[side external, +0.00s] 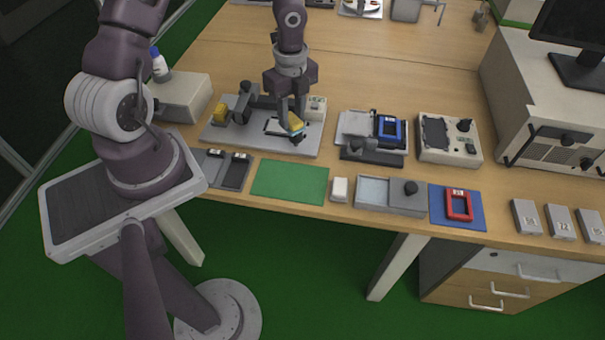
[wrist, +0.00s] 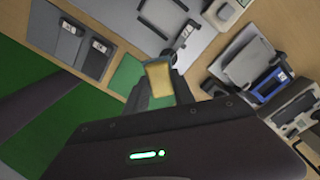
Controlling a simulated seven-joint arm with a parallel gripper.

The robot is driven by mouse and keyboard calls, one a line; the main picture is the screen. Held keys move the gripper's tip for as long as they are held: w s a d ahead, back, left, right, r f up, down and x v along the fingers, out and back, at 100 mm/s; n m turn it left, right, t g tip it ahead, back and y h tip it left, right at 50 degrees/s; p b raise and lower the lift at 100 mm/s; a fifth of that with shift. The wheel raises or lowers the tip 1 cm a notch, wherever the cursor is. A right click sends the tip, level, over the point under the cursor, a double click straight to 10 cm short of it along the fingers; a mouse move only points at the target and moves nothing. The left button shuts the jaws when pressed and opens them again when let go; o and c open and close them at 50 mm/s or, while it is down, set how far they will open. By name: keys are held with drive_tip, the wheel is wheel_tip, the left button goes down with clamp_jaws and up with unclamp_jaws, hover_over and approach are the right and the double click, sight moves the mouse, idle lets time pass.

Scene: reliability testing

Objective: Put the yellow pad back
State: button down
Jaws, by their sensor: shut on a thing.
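The yellow pad (side external: 295,122) is in my gripper (side external: 290,117), above the right part of a grey base plate (side external: 215,136). A dark and bluish edge shows under the pad in the side view. In the wrist view the pad (wrist: 158,80) sits between the fingers of my gripper (wrist: 160,88), which is shut on it. The fingers hide part of the pad. Whether the pad touches the plate I cannot tell. A second yellow piece (side external: 221,112) stands at the plate's left end, beside a grey upright fixture (side external: 243,101).
A green mat (side external: 290,181) lies in front of the plate. Dark trays (side external: 236,171) are to its left. A fixture with a blue frame (side external: 389,130) and a control box (side external: 449,139) stand right. A red frame (side external: 459,205) lies on a blue mat (side external: 441,217).

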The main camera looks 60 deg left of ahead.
drive_tip(key=s+d+m, duration=0.3)
drive_tip(key=d+m, duration=0.6)
drive_tip(key=d, duration=0.1)
approach(306, 185)
drive_tip(key=shift+m, duration=0.3)
wheel_tip(306, 185, down, 5)
drive_tip(key=shift+s+f, duration=0.15)
drive_tip(key=shift+f, duration=0.25)
drive_tip(key=c, duration=1.1)
unclamp_jaws()
drive_tip(key=shift+f, duration=0.15)
drive_tip(key=shift+o, duration=0.2)
